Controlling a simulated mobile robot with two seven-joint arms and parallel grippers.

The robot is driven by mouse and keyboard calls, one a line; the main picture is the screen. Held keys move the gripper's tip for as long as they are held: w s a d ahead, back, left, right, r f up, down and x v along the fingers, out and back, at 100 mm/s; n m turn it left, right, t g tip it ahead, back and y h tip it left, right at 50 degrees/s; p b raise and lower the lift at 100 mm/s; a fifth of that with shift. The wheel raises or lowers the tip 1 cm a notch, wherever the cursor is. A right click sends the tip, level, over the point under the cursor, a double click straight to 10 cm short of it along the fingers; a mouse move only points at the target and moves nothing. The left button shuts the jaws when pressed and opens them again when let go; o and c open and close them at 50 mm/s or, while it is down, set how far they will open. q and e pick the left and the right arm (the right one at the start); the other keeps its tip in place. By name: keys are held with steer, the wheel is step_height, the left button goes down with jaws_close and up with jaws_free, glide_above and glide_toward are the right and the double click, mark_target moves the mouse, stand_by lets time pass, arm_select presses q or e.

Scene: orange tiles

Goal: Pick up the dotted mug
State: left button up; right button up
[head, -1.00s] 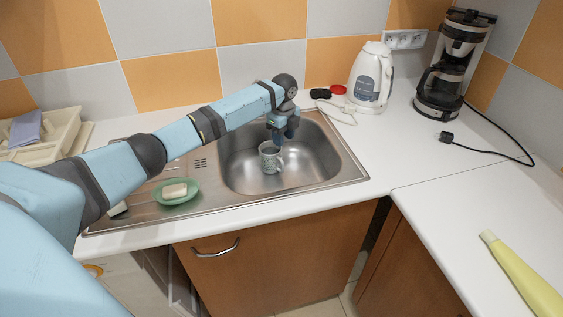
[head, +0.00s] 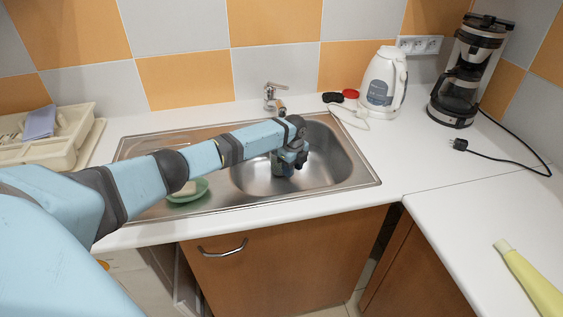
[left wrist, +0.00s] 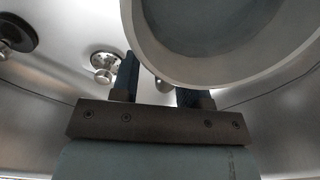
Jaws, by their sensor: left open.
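The mug (left wrist: 213,28) fills the upper right of the left wrist view, seen from above with its pale rim and grey-blue inside. No dots show there. In the head view my left gripper (head: 285,166) is down in the sink basin and hides most or all of the mug. In the left wrist view the open fingers (left wrist: 160,90) are at the mug's near edge. The rim overlaps the right finger, and the left finger is just left of the rim. I cannot tell whether they touch it. My right gripper is not in view.
The steel sink (head: 335,160) has walls close around my gripper. The tap (head: 271,93) stands behind it. A green soap dish (head: 190,193) is on the drainboard beneath my arm. A kettle (head: 383,83) and coffee maker (head: 465,75) stand back right. The right counter is mostly clear.

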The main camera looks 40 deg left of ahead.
arm_select(q)
steer(key=shift+f, duration=0.9)
steer(key=shift+c, duration=0.4)
jaws_close()
steer(key=shift+r, duration=0.2)
